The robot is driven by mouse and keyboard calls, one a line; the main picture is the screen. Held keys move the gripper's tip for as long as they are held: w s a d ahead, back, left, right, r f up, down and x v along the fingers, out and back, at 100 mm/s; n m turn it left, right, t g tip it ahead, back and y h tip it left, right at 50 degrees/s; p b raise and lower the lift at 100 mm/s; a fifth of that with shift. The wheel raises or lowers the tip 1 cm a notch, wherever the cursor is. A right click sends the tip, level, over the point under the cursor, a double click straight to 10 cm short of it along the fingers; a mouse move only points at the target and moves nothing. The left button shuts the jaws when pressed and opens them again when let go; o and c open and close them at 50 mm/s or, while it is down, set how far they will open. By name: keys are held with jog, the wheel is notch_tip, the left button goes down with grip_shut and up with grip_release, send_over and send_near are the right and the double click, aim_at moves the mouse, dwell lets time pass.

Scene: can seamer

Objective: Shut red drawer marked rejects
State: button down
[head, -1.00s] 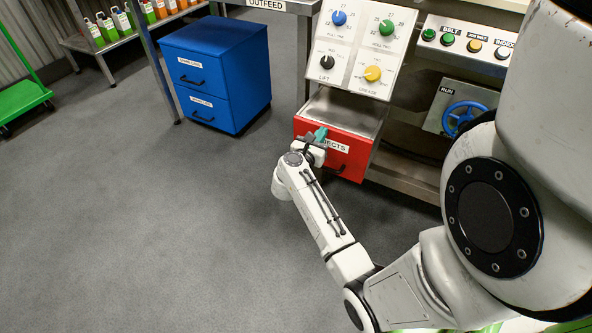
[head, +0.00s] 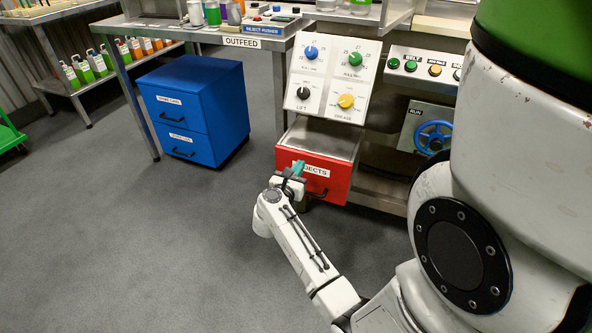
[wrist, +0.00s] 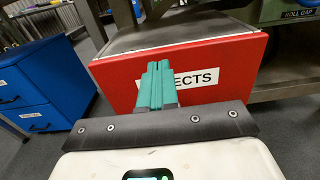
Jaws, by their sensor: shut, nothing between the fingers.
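The red drawer (head: 333,179), labelled REJECTS, stands pulled out below the dial panel, and its open top shows a bare metal inside. It also fills the upper middle of the wrist view (wrist: 215,66). My gripper (head: 298,167) has teal fingers closed together with nothing between them. In the wrist view the fingers (wrist: 156,85) stand in front of the drawer's red face and cover the start of its label. Whether the fingertips touch the face I cannot tell.
A blue two-drawer cabinet (head: 193,108) stands left of the red drawer. A dial panel (head: 333,78) hangs above it, with a blue handwheel (head: 433,137) to the right. The outfeed table (head: 200,36) is behind. Grey floor is clear at front left.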

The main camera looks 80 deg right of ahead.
jog(key=p+v, duration=0.1)
jog(key=v, duration=0.9)
jog(key=shift+a, duration=0.35)
